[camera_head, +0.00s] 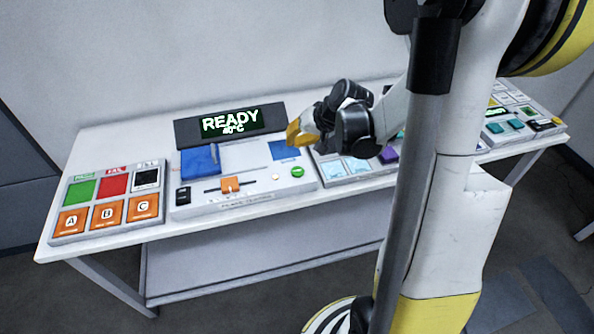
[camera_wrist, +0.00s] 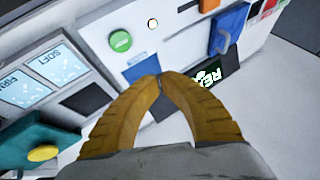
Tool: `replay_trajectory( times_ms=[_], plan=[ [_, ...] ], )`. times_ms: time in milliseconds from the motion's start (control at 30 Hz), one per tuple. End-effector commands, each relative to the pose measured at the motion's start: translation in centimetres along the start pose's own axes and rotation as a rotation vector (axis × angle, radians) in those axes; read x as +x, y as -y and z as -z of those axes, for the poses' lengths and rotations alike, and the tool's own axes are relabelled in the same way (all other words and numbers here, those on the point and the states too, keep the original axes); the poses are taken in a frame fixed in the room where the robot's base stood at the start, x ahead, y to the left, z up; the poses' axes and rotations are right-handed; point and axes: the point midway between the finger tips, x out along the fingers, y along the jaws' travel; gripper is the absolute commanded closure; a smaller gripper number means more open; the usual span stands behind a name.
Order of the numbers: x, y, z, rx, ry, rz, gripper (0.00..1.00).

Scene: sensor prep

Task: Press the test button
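The round green button (camera_head: 297,171) is on the right front part of the white tester panel (camera_head: 245,201). I take it to be the test button; its label is too small to read. It also shows in the wrist view (camera_wrist: 120,41), upper left of the fingertips. My gripper (camera_head: 294,138) hangs above the back right part of this panel, near the blue square (camera_head: 284,150). Its yellow fingers (camera_wrist: 160,77) meet at the tips with nothing seen between them. The fingers are apart from the green button. The screen (camera_head: 230,123) reads READY and 40°C.
The panel also carries an orange slider (camera_head: 230,184), a blue block (camera_head: 200,160), a black switch (camera_head: 182,196) and a small pale button (camera_head: 275,177). A panel with coloured squares (camera_head: 110,200) lies left. Panels with pale tiles (camera_head: 357,165) lie right, partly behind my arm.

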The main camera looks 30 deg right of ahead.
Motion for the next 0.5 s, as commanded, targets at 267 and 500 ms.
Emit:
replay_trajectory(
  times_ms=[267, 500],
  plan=[
    [1.9, -1.0, -1.0, 0.0, 0.0, 0.0, 1.0],
    [4.7, -2.5, -2.5, 0.0, 0.0, 0.0, 1.0]
  ],
)
